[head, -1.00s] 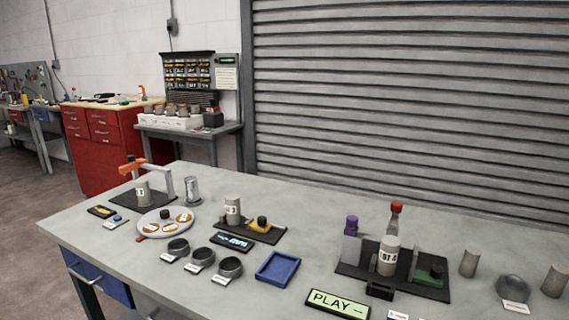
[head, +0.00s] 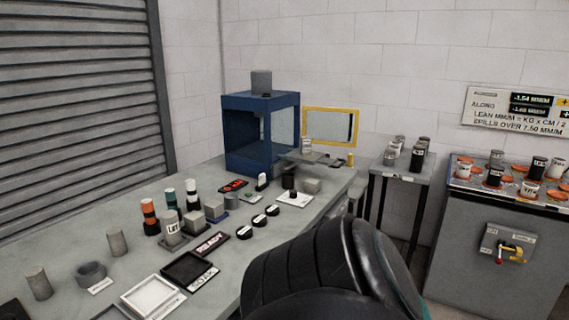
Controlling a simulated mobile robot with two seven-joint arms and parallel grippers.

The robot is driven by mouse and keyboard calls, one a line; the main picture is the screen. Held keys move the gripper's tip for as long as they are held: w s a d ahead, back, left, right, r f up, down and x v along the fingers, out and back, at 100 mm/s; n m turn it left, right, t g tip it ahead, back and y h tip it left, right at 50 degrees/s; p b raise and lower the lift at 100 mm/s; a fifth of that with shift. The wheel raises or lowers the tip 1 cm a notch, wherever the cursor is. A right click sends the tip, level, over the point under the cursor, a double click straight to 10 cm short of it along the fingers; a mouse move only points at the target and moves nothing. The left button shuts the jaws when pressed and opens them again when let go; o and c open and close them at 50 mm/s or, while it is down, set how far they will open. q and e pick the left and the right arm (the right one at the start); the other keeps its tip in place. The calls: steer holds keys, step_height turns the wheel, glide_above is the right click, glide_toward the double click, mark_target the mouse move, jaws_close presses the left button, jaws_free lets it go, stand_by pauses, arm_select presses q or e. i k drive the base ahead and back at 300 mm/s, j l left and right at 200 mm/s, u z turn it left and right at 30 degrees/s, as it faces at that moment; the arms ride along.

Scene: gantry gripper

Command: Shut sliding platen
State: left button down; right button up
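A blue box-shaped machine (head: 243,101) with a grey block on its top stands at the far end of the grey table. Its yellow-framed door (head: 331,112) stands swung out to the right. A flat grey platen (head: 303,158) sticks out from the machine's front right, below the door. A small light grey cylinder (head: 306,146) stands on it. How far the platen reaches inside is hidden. Neither gripper shows. A large black rounded arm part of mine fills the bottom middle and hides the table's near right edge.
Near the platen are a small grey block (head: 310,185), a white tile (head: 294,199) and a yellow cylinder (head: 350,159). Several containers and trays (head: 187,269) line the table. A side stand (head: 404,165) with canisters and a grey cabinet (head: 480,235) stand right.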

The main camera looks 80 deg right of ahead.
mark_target(315, 158)
steer(key=z, duration=2.95)
steer(key=i+l+u, duration=0.2)
steer(key=i+l, duration=0.2)
steer(key=i+l+u, duration=0.2)
steer(key=i+l, duration=0.2)
steer(key=i+l+u, duration=0.2)
steer(key=l, duration=0.3)
steer(key=i+l+u, duration=0.15)
steer(key=i+l, duration=0.25)
steer(key=l, duration=0.15)
